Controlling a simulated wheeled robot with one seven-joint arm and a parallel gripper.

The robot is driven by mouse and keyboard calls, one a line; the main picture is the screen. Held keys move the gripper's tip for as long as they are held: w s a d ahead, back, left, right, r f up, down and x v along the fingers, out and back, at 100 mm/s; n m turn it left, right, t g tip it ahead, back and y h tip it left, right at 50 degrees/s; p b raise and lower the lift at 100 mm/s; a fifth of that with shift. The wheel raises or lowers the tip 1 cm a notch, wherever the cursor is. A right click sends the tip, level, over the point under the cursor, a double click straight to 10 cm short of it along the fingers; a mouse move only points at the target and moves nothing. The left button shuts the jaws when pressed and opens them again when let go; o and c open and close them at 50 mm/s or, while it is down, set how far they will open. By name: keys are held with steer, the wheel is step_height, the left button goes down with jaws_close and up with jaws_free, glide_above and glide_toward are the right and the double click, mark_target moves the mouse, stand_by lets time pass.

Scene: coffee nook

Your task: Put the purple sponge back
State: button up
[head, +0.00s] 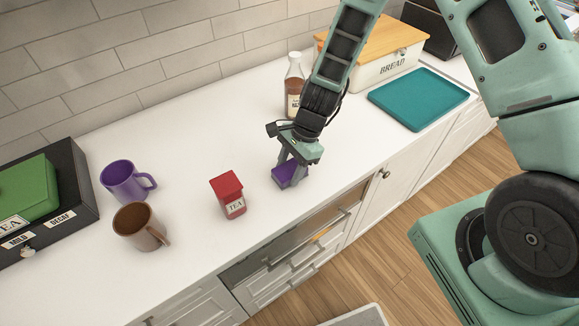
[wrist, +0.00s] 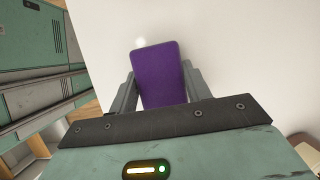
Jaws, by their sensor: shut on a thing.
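The purple sponge (head: 285,177) is at the white counter's surface near its front edge, in the middle of the head view. My gripper (head: 290,166) reaches down over it and is shut on it. In the wrist view the sponge (wrist: 160,75) sits between the two fingers of my gripper (wrist: 160,88), one on each side. I cannot tell whether the sponge touches the counter or is just above it.
A red tea tin (head: 228,194) stands left of the sponge. Further left are a purple mug (head: 124,181), a brown mug (head: 139,228) and a black box (head: 78,190). A bottle (head: 293,85), bread box (head: 385,69) and teal tray (head: 417,99) are behind. A drawer (head: 300,243) below looks open.

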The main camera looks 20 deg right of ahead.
steer(key=shift+f, duration=0.15)
steer(key=o, duration=1)
steer(key=shift+o, duration=0.2)
steer(key=b+v, duration=0.3)
steer(key=v, duration=0.9)
steer(key=s+a+r+n+h, duration=0.1)
steer(key=s+a+r+n, duration=0.1)
steer(key=s+r+n, duration=0.2)
steer(key=s+a+r+n+h, duration=0.1)
steer(key=s+r+n, duration=0.3)
steer(key=s+n, duration=0.7)
steer(key=s+a+r+n+t+h, duration=0.1)
steer(key=s+a+r+n, duration=0.2)
steer(key=s+n, duration=0.4)
steer(key=shift+s+r+n+h, duration=0.3)
steer(key=shift+r+h, duration=0.1)
steer(key=shift+r, duration=0.05)
